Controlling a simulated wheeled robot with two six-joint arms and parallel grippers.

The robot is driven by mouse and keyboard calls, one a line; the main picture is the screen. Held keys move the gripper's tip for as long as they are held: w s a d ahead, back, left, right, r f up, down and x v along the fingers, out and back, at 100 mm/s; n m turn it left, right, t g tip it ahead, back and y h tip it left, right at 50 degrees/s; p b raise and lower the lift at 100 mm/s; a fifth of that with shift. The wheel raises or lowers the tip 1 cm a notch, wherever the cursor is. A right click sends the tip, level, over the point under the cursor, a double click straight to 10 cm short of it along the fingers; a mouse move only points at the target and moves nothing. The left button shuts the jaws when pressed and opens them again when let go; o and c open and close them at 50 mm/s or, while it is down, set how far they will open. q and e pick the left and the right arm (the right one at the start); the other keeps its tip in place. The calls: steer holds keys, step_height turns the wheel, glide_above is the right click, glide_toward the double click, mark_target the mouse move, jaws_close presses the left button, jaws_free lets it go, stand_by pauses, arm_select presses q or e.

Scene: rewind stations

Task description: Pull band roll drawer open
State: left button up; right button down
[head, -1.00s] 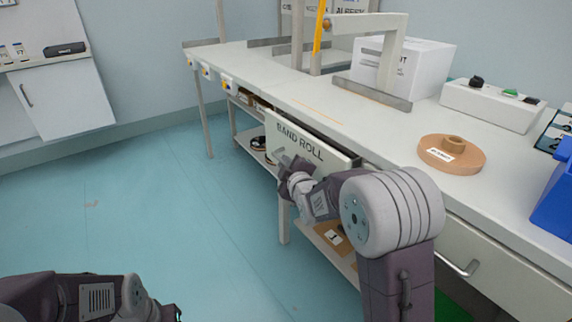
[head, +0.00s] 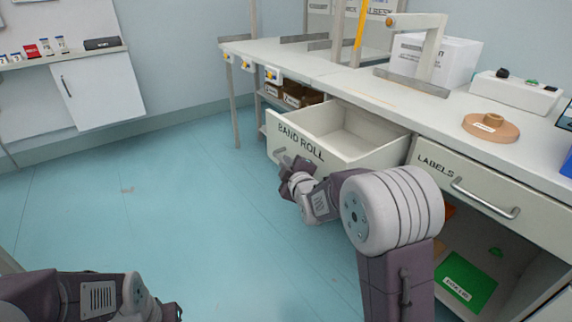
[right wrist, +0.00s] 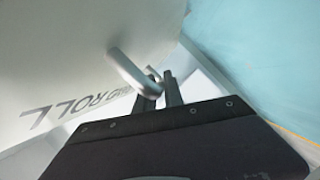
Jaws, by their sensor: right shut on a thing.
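The band roll drawer (head: 300,147) stands well out from the white bench, and its empty-looking inside shows from above. Its front with the lettering also shows in the right wrist view (right wrist: 60,60). My right gripper (head: 284,160) is at the drawer front, shut on the drawer handle (right wrist: 132,72). In the right wrist view its two dark fingers (right wrist: 164,90) meet the grey bar of the handle. My left arm is at the lower left of the head view, and its fingertips are not clearly visible.
The labels drawer (head: 470,188) beside it is shut. A brown roll (head: 490,128), a white box and a button panel (head: 515,94) stand on the bench top. A green item (head: 466,280) lies on the lower shelf. The floor to the left is clear.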

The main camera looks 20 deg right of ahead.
steer(key=shift+s+a, duration=0.1)
steer(key=shift+a, duration=0.2)
arm_select(q)
steer(key=shift+s+a, duration=0.1)
steer(key=shift+a, duration=0.2)
arm_select(e)
steer(key=c, duration=1.5)
jaws_free()
steer(key=shift+d, duration=0.1)
steer(key=shift+o, duration=0.2)
